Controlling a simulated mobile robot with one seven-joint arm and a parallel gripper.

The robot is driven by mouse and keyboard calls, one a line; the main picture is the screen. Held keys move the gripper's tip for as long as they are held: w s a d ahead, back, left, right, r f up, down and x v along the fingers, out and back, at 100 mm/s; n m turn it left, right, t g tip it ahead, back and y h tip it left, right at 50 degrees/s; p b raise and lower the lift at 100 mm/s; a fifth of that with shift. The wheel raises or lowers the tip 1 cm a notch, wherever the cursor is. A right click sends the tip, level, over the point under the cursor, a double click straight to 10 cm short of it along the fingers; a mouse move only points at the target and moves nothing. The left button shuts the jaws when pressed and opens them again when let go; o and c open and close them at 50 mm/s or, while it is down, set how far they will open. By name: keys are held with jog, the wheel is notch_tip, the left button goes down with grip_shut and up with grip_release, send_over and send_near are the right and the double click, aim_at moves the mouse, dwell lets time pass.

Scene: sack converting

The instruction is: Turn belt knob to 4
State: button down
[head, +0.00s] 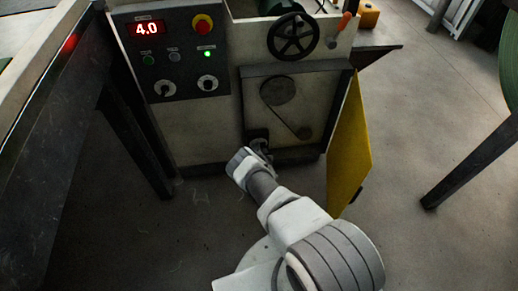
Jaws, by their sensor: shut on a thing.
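The control panel (185,66) is at the upper left of the machine front. It carries a left knob (163,89) and a right knob (208,84), both with pale pointers; their labels are too small to read, so I cannot tell which is the belt knob. The red display (146,29) reads 4.0. My gripper (257,138) is low at the left edge of the open belt compartment (312,88), well below and right of both knobs. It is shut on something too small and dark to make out.
A yellow door (349,144) stands open right of the compartment. A black handwheel (294,37) and an orange-handled lever (340,28) are above. A red stop button (202,24) is on the panel.

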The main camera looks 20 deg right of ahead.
jog(key=shift+d+m+y, duration=0.1)
jog(key=shift+m+y, duration=0.2)
jog(key=shift+m, duration=0.1)
dwell(0.3)
jog(key=shift+c, duration=2.3)
grip_release()
jog(key=p+v, duration=0.8)
jog(key=v, duration=0.9)
jog(key=shift+s+p, duration=0.25)
jog(key=shift+p, duration=0.05)
jog(key=shift+s+f, duration=0.1)
